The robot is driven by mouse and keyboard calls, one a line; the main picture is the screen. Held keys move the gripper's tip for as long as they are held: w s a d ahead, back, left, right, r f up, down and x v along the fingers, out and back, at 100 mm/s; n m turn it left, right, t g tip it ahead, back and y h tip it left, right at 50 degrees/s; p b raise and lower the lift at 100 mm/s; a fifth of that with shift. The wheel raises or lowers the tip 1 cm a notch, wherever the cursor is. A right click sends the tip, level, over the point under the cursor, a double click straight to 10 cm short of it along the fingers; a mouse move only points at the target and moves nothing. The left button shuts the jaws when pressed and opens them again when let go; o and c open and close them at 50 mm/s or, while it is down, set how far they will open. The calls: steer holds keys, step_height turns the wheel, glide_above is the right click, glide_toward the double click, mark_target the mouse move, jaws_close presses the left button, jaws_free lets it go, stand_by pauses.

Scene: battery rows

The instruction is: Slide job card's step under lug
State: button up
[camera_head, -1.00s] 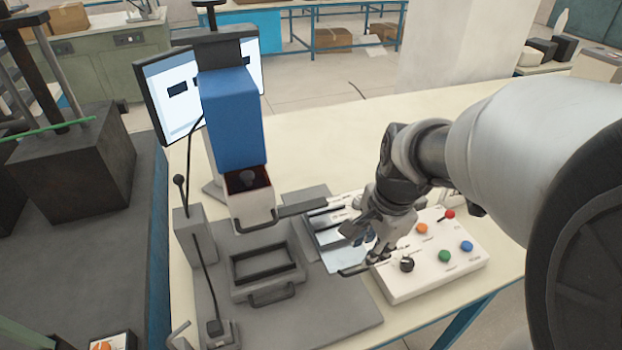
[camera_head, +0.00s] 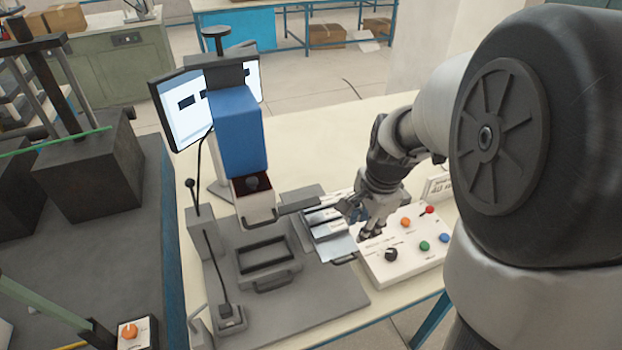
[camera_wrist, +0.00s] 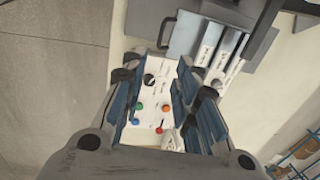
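My gripper (camera_head: 362,220) is above the left edge of the white button panel, beside the step pieces. In the wrist view its two blue-padded fingers (camera_wrist: 166,108) are spread apart, with nothing seen between them but the panel below. I cannot pick out the lug with certainty.
The white panel (camera_head: 405,258) carries coloured buttons and a black knob. A blue-headed press (camera_head: 240,130) stands over a grey base with a handled frame (camera_head: 268,262). The bench is clear behind.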

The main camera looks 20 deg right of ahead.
mark_target(348, 260)
steer(key=w+f+b, duration=0.1)
steer(key=f, duration=0.4)
steer(key=w+f+b, duration=0.1)
steer(key=f+b, duration=0.1)
steer(key=f, duration=0.4)
steer(key=w+f+b, duration=0.1)
steer(key=f+b, duration=0.1)
steer(key=f, duration=0.4)
steer(key=shift+w+f, duration=0.1)
steer(key=shift+w, duration=0.1)
steer(key=shift+c, duration=0.6)
jaws_close()
